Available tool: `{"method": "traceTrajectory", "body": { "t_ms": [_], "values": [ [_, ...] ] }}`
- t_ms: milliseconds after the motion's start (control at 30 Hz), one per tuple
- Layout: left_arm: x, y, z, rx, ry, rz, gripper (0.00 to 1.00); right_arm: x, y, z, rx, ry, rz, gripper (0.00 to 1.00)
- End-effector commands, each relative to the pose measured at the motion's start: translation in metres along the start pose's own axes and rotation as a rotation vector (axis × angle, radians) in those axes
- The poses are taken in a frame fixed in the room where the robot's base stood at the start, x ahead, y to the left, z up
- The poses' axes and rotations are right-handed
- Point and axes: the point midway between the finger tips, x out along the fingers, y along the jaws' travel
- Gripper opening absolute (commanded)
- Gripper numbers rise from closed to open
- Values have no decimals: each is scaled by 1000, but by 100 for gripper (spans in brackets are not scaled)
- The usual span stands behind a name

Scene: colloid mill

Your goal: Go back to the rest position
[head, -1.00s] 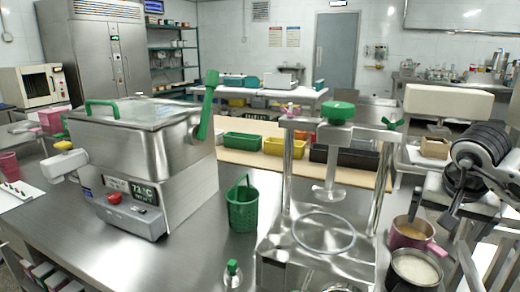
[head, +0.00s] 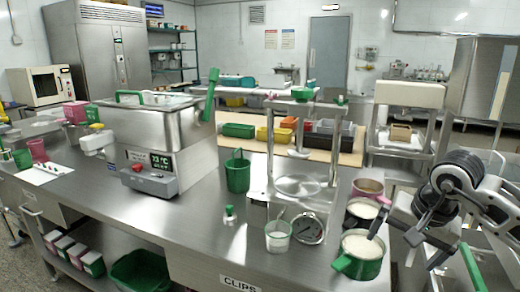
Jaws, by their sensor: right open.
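My right arm comes in from the right edge. My right gripper (head: 396,230) is over the front right of the steel counter (head: 225,232), beside the pots, with its fingers apart and nothing seen between them. Near it are a green pot (head: 362,262) with pale contents, another pot with pale contents (head: 362,208) and a pink pot (head: 368,187). I cannot tell whether the gripper touches any pot. My left gripper is not in view.
A steel machine (head: 150,140) reading 73 °C stands left on the counter. Bare counter lies in front of the machine.

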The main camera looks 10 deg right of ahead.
Motion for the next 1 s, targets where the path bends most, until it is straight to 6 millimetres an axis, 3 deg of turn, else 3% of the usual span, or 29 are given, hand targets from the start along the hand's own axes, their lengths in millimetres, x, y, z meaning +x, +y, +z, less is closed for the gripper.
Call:
{"method": "traceTrajectory", "body": {
  "t_ms": [233,367,467,500,533,633,700,733,800,867,1000],
  "values": [
    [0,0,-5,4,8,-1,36,30,-51,77,148,-285,-222,100],
    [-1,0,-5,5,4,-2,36,33,-90,146,361,-598,-382,100],
    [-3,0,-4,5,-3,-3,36,11,-128,208,711,-1019,-499,100],
    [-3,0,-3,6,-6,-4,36,-4,-142,225,922,-1241,-520,100],
    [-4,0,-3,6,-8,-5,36,-15,-150,231,1084,-1402,-520,100],
    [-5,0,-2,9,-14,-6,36,-33,-159,222,1679,-1925,-411,100],
    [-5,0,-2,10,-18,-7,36,-19,-147,204,2132,-2265,-229,100],
    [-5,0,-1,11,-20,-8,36,-6,-138,197,-2044,2102,106,100],
    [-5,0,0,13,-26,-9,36,34,-106,193,-1741,1659,-124,100],
    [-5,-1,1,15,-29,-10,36,67,-79,202,-1514,1363,-242,100],
    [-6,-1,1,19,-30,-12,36,118,-29,244,-1114,885,-374,100]
  ]
}}
